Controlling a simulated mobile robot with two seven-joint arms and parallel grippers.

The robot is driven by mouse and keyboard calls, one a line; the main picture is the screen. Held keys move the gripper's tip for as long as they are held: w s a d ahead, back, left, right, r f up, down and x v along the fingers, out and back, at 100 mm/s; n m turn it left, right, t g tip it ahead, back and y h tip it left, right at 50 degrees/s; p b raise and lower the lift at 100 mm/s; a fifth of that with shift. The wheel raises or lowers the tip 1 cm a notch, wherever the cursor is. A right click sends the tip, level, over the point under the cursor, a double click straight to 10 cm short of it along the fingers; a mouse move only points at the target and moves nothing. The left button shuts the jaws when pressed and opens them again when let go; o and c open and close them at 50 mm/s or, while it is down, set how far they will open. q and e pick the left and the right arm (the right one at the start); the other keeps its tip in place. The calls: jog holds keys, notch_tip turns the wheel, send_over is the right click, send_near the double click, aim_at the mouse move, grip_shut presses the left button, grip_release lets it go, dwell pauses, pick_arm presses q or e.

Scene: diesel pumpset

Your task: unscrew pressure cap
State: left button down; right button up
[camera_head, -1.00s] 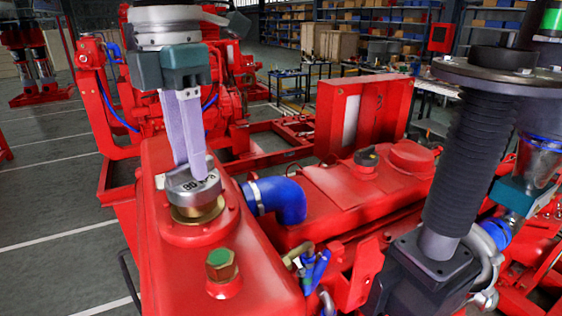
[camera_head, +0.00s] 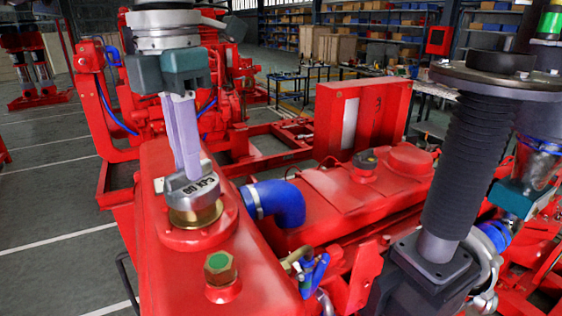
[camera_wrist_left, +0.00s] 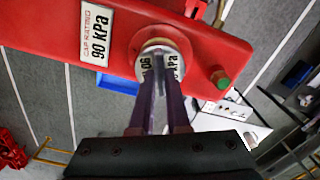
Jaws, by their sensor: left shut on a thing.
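My left gripper (camera_head: 188,168) comes down from above and is shut on the cap. In the left wrist view its two fingers reach the pressure cap (camera_wrist_left: 162,68), partly covering its face. Whether the cap still touches the neck is unclear. My right gripper (camera_head: 522,197) shows only in part at the right edge, and its fingertips cannot be made out.
A brass bolt with a green top (camera_head: 221,266) stands on the tank in front of the cap. A blue hose (camera_head: 275,202) leaves the tank on the right. A "90 kPa" label (camera_wrist_left: 96,35) lies beside the cap. A red box (camera_head: 362,122) stands farther back.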

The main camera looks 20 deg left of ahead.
pick_arm(q)
jog(key=n, duration=0.8)
jog(key=n+p, duration=0.1)
jog(key=n, duration=0.8)
jog(key=shift+r+p, duration=0.15)
jog(key=shift+p, duration=0.15)
jog(key=shift+r+p, duration=0.7)
jog(key=shift+r, duration=0.3)
